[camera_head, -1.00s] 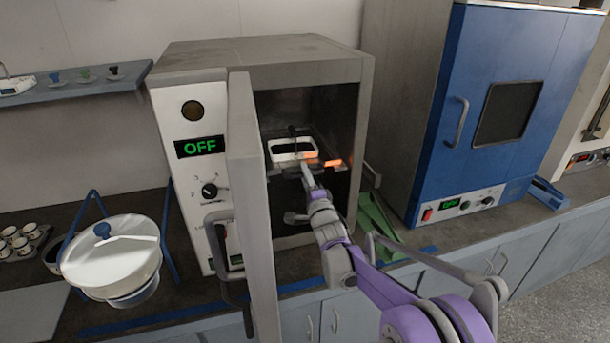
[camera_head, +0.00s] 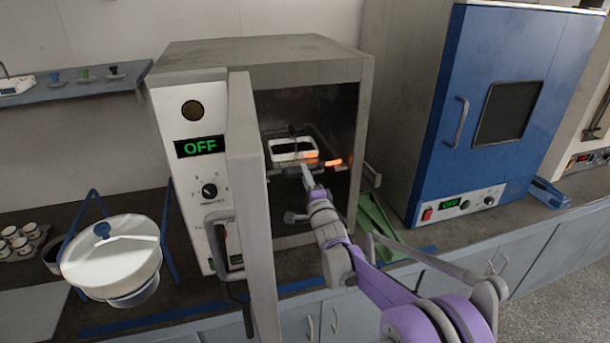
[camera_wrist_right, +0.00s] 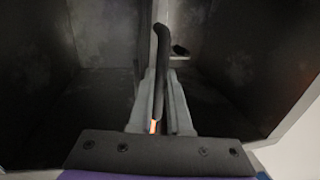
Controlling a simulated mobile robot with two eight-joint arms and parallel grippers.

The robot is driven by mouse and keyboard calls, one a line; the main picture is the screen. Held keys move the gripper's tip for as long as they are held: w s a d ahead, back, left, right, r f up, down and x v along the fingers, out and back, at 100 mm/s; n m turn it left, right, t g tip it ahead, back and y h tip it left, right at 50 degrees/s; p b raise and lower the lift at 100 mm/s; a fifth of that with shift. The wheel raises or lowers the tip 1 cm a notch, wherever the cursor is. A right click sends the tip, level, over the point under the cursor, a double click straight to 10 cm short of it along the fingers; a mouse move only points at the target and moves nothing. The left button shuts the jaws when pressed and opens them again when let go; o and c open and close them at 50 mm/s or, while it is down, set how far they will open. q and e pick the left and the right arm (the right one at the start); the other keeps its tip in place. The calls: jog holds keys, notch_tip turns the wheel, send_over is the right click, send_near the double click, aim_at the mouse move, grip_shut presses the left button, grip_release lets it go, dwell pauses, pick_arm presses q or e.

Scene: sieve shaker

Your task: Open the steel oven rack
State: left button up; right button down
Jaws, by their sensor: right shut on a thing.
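The steel oven rack (camera_head: 343,168) sits inside the grey oven chamber, with its front edge near the opening. A white rectangular tray with a dark inside (camera_head: 293,156) rests on it. My right gripper (camera_head: 306,172) reaches through the open front and is at the rack's front edge. In the right wrist view my gripper (camera_wrist_right: 160,92) is shut on a dark bar (camera_wrist_right: 161,52), which appears to be the rack's front handle. Most of the rack's surface is hidden by the tray and the gripper. My left gripper is not in view.
The oven door (camera_head: 252,200) stands open left of my right arm, close to it. The panel reads OFF (camera_head: 200,146). A blue oven (camera_head: 500,110) stands to the right, with a green tray (camera_head: 377,225) between. A white lidded pot (camera_head: 110,260) is at left.

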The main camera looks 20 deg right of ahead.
dwell(0.6)
jog(key=s+d+b, duration=0.1)
jog(key=s, duration=2.9)
jog(key=c, duration=0.9)
grip_release()
jog(key=shift+o, duration=0.2)
jog(key=shift+f, duration=0.1)
